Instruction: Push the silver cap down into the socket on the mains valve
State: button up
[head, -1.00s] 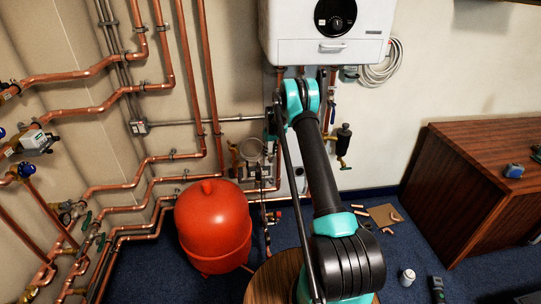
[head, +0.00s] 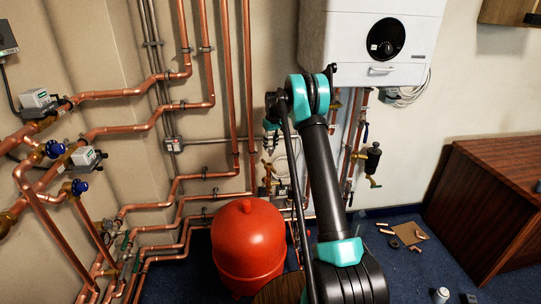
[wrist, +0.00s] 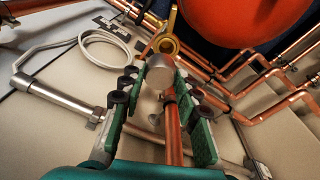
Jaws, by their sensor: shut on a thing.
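The silver cap (wrist: 160,71) sits between the fingertips of my gripper (wrist: 157,84) in the wrist view. The green fingers with dark pads are shut on it from both sides. Beyond the cap is a brass fitting (wrist: 166,44) with a round ring, which looks like the mains valve. The cap appears apart from it, but I cannot judge the gap. The socket opening is not clear. In the head view my gripper (head: 269,145) is small, beside the arm and above brass fittings (head: 267,182) near the wall. The cap is too small to make out there.
A red vessel (head: 248,246) stands left of my arm. Copper pipes (head: 235,100) run along the wall, and one lies close by the fingers in the wrist view. A white boiler (head: 385,45) hangs above right. A wooden cabinet (head: 490,200) stands at right.

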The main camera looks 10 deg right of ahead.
jog(key=shift+a+r, duration=0.35)
jog(key=shift+a, duration=0.1)
jog(key=shift+f, duration=1.95)
jog(key=shift+f, duration=0.25)
jog(key=shift+f, duration=1.2)
jog(key=shift+f, duration=0.75)
jog(key=o, duration=1.3)
jog(key=shift+c, duration=0.2)
